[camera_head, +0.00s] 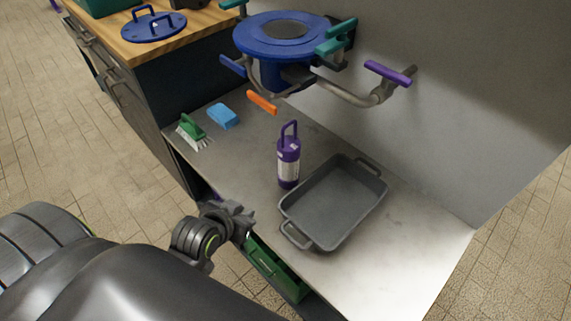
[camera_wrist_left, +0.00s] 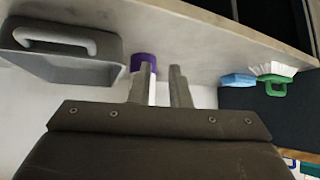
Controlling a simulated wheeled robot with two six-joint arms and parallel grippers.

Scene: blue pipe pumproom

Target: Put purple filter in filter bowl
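The purple filter (camera_head: 288,162), a cylinder with a pale label and a loop handle on top, stands upright on the grey bench beside a grey tray. The blue filter bowl (camera_head: 262,48), with a wide flange and a dark round centre, is mounted on pipes above the back of the bench. My left gripper (camera_head: 246,216) is at the bench's front edge, left of and apart from the filter. In the left wrist view its fingers (camera_wrist_left: 164,88) are apart with nothing between them. The filter (camera_wrist_left: 144,62) shows partly hidden behind one finger. My right gripper is not in view.
The grey tray (camera_head: 300,235) is right of the filter. A green brush (camera_head: 192,130) and blue sponge (camera_head: 223,116) lie at the bench's left. Orange, purple and teal handles surround the bowl. A blue lid (camera_head: 150,30) lies on the wooden counter. A green box (camera_head: 272,268) is below the bench edge.

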